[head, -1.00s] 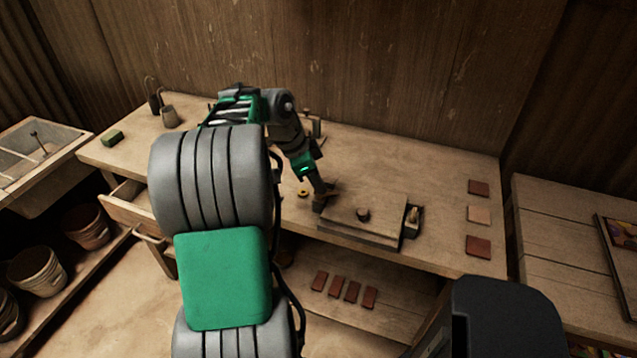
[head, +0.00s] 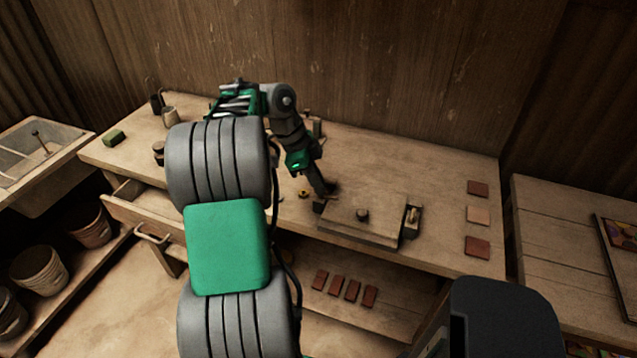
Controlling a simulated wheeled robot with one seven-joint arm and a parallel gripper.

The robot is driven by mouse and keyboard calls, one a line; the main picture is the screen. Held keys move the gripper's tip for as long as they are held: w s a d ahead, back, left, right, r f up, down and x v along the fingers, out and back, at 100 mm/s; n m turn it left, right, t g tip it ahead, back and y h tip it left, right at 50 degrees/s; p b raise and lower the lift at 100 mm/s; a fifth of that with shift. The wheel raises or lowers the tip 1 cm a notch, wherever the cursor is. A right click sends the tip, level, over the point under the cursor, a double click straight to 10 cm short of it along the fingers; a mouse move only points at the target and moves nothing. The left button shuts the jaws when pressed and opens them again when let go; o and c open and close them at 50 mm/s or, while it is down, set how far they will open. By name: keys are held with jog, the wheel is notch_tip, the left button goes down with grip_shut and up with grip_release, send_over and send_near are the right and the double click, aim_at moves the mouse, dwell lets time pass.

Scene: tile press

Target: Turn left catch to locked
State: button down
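The tile press (head: 375,224) is a flat wooden board with a dark round knob (head: 362,215) on top, lying on the workbench. At its right end is a dark catch housing with a brass-coloured catch (head: 412,215) standing in it. The left catch (head: 319,206) shows only as a small dark block at the press's left end; its setting is too small to tell. My gripper (head: 328,191) points down just above and behind that left end. Its fingers are dark and small, so I cannot tell whether they are open or touching the catch.
Three tiles (head: 478,215) lie at the bench's right end. A small brass ring (head: 303,194) lies left of my gripper. An open drawer (head: 150,215) juts out at the front left. Several red tiles (head: 345,289) lie on the lower shelf. The bench between press and right tiles is clear.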

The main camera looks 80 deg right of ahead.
jog(key=c, duration=1.6)
grip_release()
jog(key=p+v, duration=0.2)
jog(key=v, duration=0.5)
jog(key=shift+w+r+p, duration=0.15)
jog(key=shift+r+p, duration=0.15)
jog(key=shift+r, duration=0.05)
